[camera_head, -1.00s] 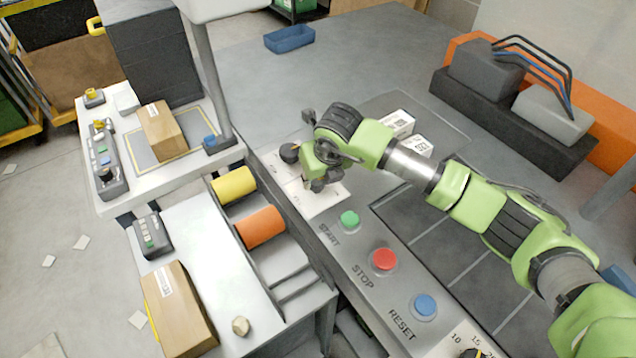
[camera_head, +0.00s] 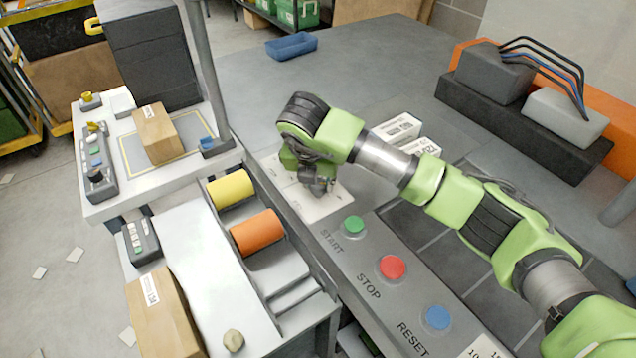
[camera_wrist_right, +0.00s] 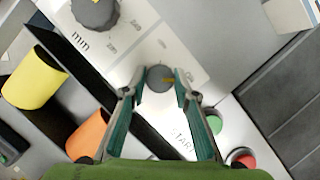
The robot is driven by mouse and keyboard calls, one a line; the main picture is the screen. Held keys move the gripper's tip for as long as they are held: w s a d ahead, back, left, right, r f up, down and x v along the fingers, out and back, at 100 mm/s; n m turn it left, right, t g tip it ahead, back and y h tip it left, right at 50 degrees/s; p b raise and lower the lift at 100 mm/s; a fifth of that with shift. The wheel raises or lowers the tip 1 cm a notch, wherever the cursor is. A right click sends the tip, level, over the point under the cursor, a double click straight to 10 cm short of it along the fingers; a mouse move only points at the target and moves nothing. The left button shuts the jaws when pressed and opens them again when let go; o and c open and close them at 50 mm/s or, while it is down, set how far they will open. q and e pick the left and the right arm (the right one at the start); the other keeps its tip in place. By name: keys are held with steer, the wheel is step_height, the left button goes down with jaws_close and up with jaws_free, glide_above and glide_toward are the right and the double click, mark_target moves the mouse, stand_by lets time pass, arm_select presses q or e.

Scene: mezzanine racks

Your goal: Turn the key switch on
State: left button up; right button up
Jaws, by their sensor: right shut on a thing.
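The key switch (camera_wrist_right: 158,77), a small round grey piece with a yellow mark, shows in the right wrist view on a pale label plate. My right gripper (camera_wrist_right: 161,92) has its two fingers on either side of it and is shut on it. In the head view my right gripper (camera_head: 318,184) points down at the control panel (camera_head: 345,262), just beyond the green START button (camera_head: 354,225), and hides the switch. My left gripper is not in view.
A large grey dial (camera_wrist_right: 96,12) sits close by on the panel. The red STOP button (camera_head: 392,267) and blue RESET button (camera_head: 437,317) line up nearer me. Yellow (camera_head: 231,188) and orange (camera_head: 257,231) rollers lie to the left.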

stand_by(0.3)
steer(key=o, duration=1.1)
steer(key=v, duration=1.2)
steer(key=shift+f, duration=0.1)
